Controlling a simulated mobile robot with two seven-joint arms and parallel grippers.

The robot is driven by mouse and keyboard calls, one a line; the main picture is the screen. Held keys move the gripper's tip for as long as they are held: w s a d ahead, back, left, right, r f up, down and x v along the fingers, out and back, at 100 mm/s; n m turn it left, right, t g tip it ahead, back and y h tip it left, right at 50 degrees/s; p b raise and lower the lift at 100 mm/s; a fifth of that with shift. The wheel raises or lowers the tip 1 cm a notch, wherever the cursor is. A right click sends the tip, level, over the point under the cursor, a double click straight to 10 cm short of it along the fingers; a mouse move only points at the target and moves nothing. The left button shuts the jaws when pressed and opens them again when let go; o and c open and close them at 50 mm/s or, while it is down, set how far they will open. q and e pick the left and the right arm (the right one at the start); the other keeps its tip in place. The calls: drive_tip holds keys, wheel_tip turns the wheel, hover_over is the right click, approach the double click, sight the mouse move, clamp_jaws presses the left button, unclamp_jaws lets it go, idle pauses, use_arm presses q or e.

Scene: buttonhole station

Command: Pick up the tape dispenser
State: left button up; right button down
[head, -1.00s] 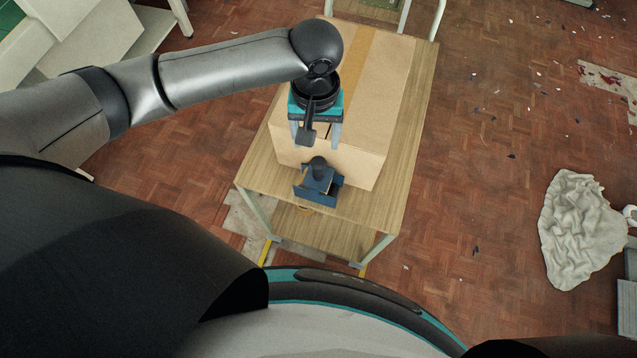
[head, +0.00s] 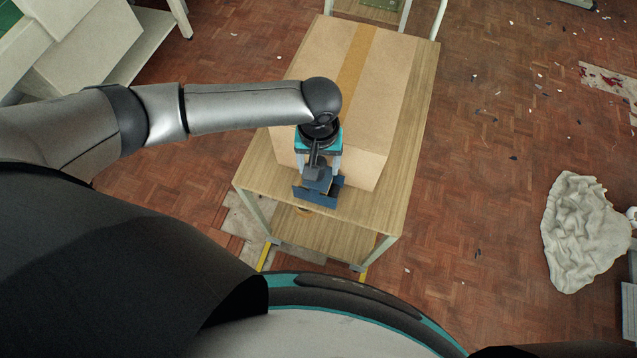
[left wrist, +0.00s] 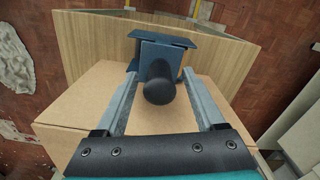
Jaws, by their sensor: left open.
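The tape dispenser (head: 317,194) is dark blue with a dark rounded knob. It stands on the wooden table near its front edge, just in front of the cardboard box. My left gripper (head: 319,172) is above and just behind it in the head view, pointing down. In the left wrist view my left gripper (left wrist: 161,98) is open, with its two fingers on either side of the dispenser's knob (left wrist: 159,91). The blue body of the dispenser (left wrist: 158,52) shows beyond the fingertips. I cannot tell whether a finger touches it. My right gripper is not in view.
A large taped cardboard box (head: 385,90) fills most of the wooden table (head: 415,120), close behind the dispenser. The table's front edge is near. A crumpled pale cloth (head: 580,230) lies on the floor at the right. Pale panels (head: 90,45) stand at the upper left.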

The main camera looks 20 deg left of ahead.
use_arm(q)
drive_tip(key=shift+c, duration=0.3)
clamp_jaws()
drive_tip(key=shift+r, duration=0.1)
idle(0.9)
